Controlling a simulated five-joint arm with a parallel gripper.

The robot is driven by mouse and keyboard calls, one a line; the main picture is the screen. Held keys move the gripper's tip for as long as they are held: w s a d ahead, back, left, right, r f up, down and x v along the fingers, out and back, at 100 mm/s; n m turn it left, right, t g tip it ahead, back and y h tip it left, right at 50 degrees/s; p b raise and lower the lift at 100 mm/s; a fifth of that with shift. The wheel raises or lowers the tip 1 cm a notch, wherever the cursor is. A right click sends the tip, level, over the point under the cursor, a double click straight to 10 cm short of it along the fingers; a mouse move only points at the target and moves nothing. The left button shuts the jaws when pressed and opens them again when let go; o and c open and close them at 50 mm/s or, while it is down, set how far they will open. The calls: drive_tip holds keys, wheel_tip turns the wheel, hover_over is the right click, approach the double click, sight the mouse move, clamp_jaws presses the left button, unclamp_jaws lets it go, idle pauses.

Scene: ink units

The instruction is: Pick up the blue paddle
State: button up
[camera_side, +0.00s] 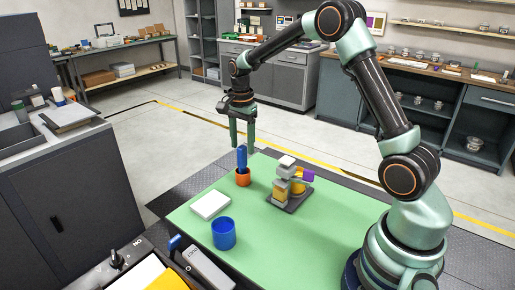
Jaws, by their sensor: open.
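The blue paddle (242,158) stands upright in a small orange cup (243,180) on the green mat. Its lower end is hidden inside the cup. My gripper (242,145) points straight down over it, open, with one finger to each side of the paddle's top. The fingertips appear level with the upper end of the paddle. I cannot tell from this one view whether they touch it or are in line with it in depth.
A grey and yellow unit with a purple part (308,175) stands on a dark plate right of the cup. A white block (210,205) and a blue cup (224,234) are nearer the front. The green mat (300,245) is bare at front right.

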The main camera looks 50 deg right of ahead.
sight(242, 160)
drive_tip(key=shift+w+d+f, duration=0.1)
drive_tip(key=shift+f, duration=1.6)
drive_tip(key=shift+w+f, duration=0.1)
drive_tip(key=shift+f, duration=1.6)
clamp_jaws()
